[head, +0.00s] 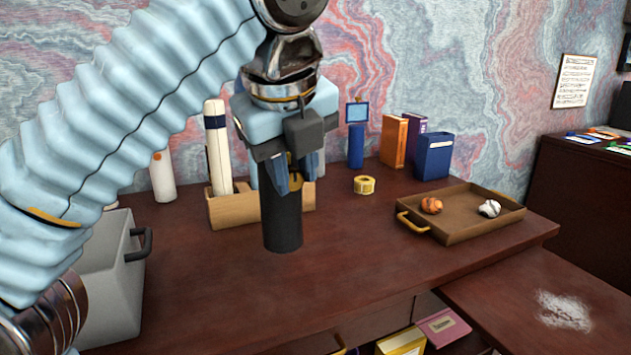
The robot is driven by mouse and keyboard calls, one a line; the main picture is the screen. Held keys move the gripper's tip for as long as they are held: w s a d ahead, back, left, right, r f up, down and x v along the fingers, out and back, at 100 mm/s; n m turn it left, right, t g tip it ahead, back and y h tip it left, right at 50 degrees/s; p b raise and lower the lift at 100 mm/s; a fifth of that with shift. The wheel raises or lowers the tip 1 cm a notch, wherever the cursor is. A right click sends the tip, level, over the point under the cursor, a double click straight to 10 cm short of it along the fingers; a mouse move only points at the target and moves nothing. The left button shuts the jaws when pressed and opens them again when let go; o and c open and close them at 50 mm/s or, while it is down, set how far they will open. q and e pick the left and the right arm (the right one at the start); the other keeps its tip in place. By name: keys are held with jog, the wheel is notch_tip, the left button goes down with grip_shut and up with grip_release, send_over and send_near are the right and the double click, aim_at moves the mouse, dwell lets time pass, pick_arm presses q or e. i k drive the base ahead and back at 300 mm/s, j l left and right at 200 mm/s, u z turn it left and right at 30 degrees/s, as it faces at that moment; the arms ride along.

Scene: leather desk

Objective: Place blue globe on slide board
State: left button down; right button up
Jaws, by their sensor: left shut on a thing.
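My left gripper (289,182) comes down from the top centre and is shut on the upper part of a dark cylinder (283,225) with a gold mark. The cylinder is upright; I cannot tell whether its base touches the desk (340,270). I cannot make out a blue globe in this view. The slide board (520,300) sticks out at the lower right, below the desk top, with a white powdery patch (566,311) on it. My right gripper is not in view.
A wooden tray (465,231) with an orange ball (431,205) and a white ball (489,208) is at the right. A wooden holder (233,211), yellow tape roll (364,185), blue cylinder (356,147) and books (393,141) stand behind. A grey bin (108,285) is at left.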

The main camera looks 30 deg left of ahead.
aim_at(562, 298)
jog(key=z, duration=0.9)
jog(key=i+j+z, duration=0.25)
jog(key=i+z, duration=0.15)
